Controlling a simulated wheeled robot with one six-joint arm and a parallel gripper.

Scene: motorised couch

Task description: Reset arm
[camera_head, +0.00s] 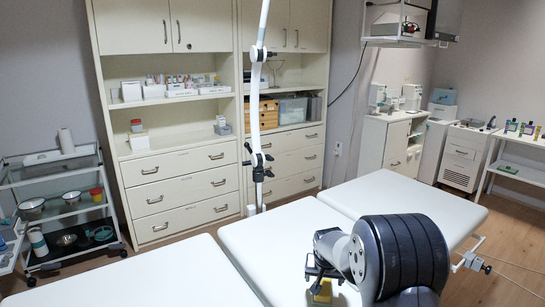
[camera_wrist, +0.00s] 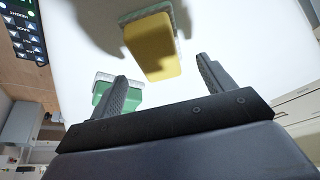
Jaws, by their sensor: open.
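My gripper (camera_head: 325,272) hangs low over the white couch (camera_head: 268,238) in the head view, with my dark arm link beside it. In the wrist view my gripper (camera_wrist: 161,72) has its two fingers spread wide with nothing between them. A yellow sponge-like block (camera_wrist: 150,48) with a pale backing lies on the couch beyond the fingertips, apart from them. It shows partly under my gripper in the head view (camera_head: 322,291). A green block (camera_wrist: 118,96) with a pale backing shows behind the left finger, partly hidden by it.
A dark keypad (camera_wrist: 26,34) with several buttons is at the wrist view's upper left. A trolley (camera_head: 70,205) with bowls stands left of the couch. Cream cabinets (camera_head: 180,165) line the back wall. A thin pale stand (camera_head: 254,110) rises behind the couch. The couch's far section is clear.

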